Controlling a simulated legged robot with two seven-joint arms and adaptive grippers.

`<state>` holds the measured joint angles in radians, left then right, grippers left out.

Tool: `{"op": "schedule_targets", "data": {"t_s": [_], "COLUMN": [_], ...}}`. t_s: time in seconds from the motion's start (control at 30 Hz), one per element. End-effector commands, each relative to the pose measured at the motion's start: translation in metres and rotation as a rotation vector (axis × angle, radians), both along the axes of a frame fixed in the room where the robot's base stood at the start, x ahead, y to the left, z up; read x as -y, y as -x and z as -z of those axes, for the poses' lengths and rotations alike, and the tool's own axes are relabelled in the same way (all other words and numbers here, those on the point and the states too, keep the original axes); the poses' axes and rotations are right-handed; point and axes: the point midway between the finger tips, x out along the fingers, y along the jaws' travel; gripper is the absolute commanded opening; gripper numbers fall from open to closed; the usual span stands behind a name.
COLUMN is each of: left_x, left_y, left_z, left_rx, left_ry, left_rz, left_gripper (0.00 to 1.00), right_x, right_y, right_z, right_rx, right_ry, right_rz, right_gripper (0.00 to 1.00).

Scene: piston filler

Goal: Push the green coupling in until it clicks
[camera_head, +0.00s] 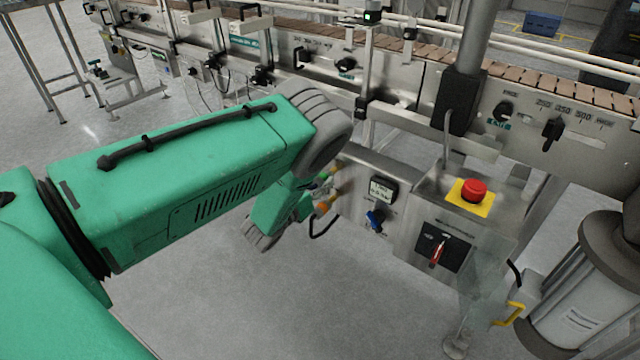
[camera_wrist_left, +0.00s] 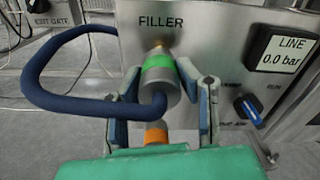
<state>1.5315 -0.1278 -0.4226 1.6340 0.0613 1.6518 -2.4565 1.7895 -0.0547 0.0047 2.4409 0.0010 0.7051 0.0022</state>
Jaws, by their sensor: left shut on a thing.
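The green coupling (camera_wrist_left: 160,72) is a grey cylinder with a green band, at the panel marked FILLER in the left wrist view. A brass fitting (camera_wrist_left: 157,48) shows at its panel end. A dark blue hose (camera_wrist_left: 60,100) loops left from its near end. My left gripper (camera_wrist_left: 166,98) is shut on the coupling, one finger on each side. I cannot tell how far the coupling sits on the fitting. In the head view my left arm hides most of this spot. My right gripper is in neither view.
An orange fitting (camera_wrist_left: 157,135) is below the coupling. To the right are a gauge reading LINE 0.0 bar (camera_wrist_left: 284,52) and a blue valve handle (camera_wrist_left: 249,108). A red emergency button (camera_head: 474,190) and a red-handled switch (camera_head: 437,252) are farther right. A conveyor (camera_head: 450,60) runs behind.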

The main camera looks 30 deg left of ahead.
Motion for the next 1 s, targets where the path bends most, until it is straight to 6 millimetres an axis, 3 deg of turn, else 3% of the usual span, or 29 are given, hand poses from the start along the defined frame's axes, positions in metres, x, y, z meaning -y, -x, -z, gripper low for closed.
{"op": "schedule_targets", "data": {"t_s": [0.2, 0.43, 0.47, 0.5, 0.87, 1.0], "left_x": [0.002, 0.002, 0.002, 0.002, 0.002, 0.001], "left_y": [-0.028, -0.03, -0.03, -0.03, -0.026, -0.01], "left_z": [0.001, -0.001, -0.001, -0.001, 0.0, 0.001], "left_rx": [0.002, 0.002, 0.003, 0.003, 0.001, -0.002], "left_ry": [-0.002, -0.001, -0.001, -0.001, 0.0, 0.0], "left_rz": [-0.001, -0.001, -0.002, -0.002, -0.001, -0.001], "left_gripper": [0.0, 0.0, 0.35, 0.49, 0.49, 0.49], "right_x": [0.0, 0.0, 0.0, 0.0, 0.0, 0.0], "right_y": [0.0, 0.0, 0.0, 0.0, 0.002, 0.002], "right_z": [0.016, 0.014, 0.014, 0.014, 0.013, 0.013], "right_rx": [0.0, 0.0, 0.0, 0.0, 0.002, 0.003], "right_ry": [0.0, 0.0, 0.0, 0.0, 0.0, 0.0], "right_rz": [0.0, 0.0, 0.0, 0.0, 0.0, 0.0], "right_gripper": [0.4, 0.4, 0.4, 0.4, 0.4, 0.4]}}
